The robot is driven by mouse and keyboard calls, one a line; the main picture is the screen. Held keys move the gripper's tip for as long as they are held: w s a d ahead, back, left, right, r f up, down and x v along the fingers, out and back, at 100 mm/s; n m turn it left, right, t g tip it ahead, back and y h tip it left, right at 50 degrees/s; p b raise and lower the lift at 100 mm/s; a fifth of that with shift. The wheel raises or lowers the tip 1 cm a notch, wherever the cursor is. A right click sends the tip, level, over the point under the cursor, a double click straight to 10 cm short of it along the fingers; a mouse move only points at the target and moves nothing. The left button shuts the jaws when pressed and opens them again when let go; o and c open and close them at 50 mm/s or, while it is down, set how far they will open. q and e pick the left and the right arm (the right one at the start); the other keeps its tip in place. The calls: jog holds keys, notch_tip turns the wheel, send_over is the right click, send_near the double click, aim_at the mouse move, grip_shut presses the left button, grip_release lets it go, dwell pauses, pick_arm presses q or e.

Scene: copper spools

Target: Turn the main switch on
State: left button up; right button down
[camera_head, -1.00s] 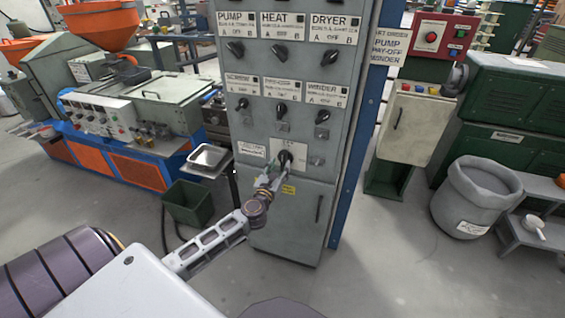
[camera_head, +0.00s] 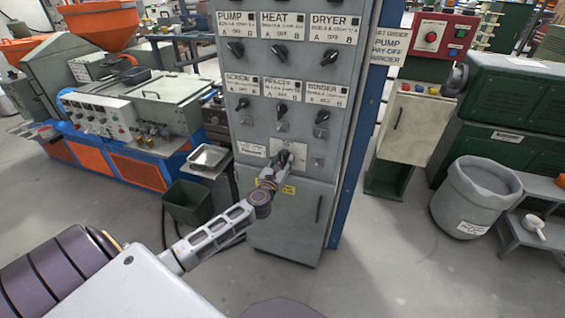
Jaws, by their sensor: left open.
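A tall grey control cabinet (camera_head: 257,141) stands ahead in the middle, with labelled rows of black rotary knobs. The main switch (camera_head: 286,156) is the black knob on a pale plate low on the cabinet face, below the other knobs. My left gripper (camera_head: 283,165) reaches up to it from the lower left. It is open, with its fingertips at the knob and partly covering it. Whether the fingers touch the knob is too small to tell. The knob's exact angle is partly hidden. My right gripper is not in view.
Left of the cabinet are a small metal tray (camera_head: 209,157), a dark green bin (camera_head: 188,203) and a blue-and-orange machine (camera_head: 120,170). On the right stand a red control box (camera_head: 432,37) and a grey barrel (camera_head: 474,198).

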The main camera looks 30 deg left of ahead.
pick_arm(q)
grip_shut()
